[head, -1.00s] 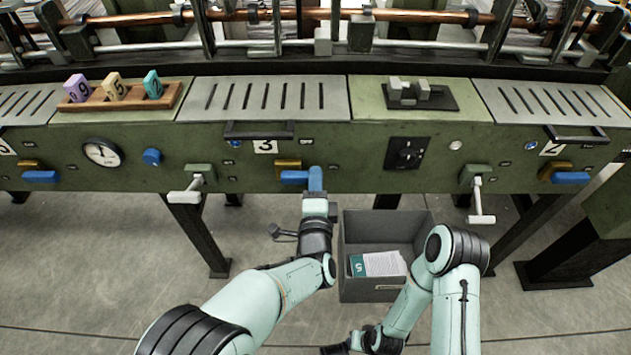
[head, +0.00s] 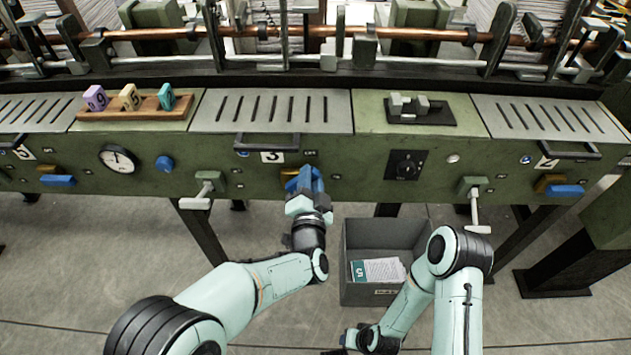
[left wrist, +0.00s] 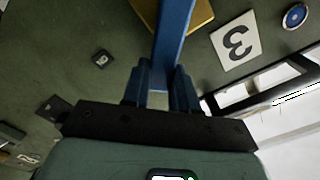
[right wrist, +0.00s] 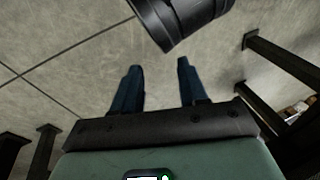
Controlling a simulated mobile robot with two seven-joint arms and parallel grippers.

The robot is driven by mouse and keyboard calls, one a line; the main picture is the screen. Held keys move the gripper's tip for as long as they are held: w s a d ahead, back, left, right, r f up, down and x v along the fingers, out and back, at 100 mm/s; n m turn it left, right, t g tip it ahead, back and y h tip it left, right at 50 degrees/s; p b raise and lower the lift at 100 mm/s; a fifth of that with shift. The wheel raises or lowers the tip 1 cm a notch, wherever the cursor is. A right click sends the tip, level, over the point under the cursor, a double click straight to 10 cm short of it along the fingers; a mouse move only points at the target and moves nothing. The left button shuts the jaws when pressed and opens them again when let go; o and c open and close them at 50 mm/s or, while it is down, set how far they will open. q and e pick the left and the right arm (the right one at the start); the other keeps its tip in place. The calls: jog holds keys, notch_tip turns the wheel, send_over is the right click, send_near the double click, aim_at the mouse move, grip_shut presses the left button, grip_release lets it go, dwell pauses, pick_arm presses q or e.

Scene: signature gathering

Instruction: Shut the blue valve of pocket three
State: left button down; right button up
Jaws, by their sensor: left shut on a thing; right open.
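The blue valve (head: 292,184) of pocket three sits on the green front panel, below the "3" plate (head: 272,157), with a brass piece behind it. My left gripper (head: 308,180) is at this valve, partly covering it in the head view. In the left wrist view the valve's blue bar (left wrist: 172,35) runs between the fingers of my left gripper (left wrist: 162,72), which is shut on it. The lever's exact angle is hard to tell in the head view. My right gripper (right wrist: 157,75) is open and empty, low over the floor.
A grey bin (head: 375,297) with papers stands on the floor below the panel. A grey-handled lever (head: 203,192) is left of the valve. Other blue valves (head: 57,180) lie level at the neighbouring pockets. A rack of numbered blocks (head: 130,110) is on top.

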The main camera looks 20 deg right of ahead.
pick_arm(q)
jog(key=n, duration=0.1)
jog(key=a+n, duration=0.1)
jog(key=r+n, duration=0.1)
jog(key=n, duration=0.1)
jog(key=shift+w+a+r+b, duration=0.1)
jog(key=shift+w+a+b, duration=0.2)
jog(key=shift+a, duration=0.1)
jog(key=n, duration=0.1)
jog(key=a+n+b, duration=0.1)
jog(key=n, duration=0.1)
jog(key=shift+w+a+r, duration=0.2)
jog(key=shift+a+r, duration=0.05)
jog(key=shift+r, duration=0.05)
jog(key=shift+w+a+n+b, duration=0.15)
jog(key=shift+a+n+b, duration=0.45)
jog(key=shift+n, duration=0.6)
pick_arm(e)
jog(key=shift+s+d+f, duration=0.1)
jog(key=shift+d+f, duration=0.15)
jog(key=shift+f, duration=0.4)
jog(key=shift+w+d+f, duration=0.1)
jog(key=shift+d+f, duration=0.2)
jog(key=shift+f, duration=0.4)
jog(key=shift+s+d+f, duration=0.1)
jog(key=shift+d+f, duration=0.15)
jog(key=shift+f, duration=0.4)
pick_arm(q)
jog(key=c, duration=0.9)
grip_release()
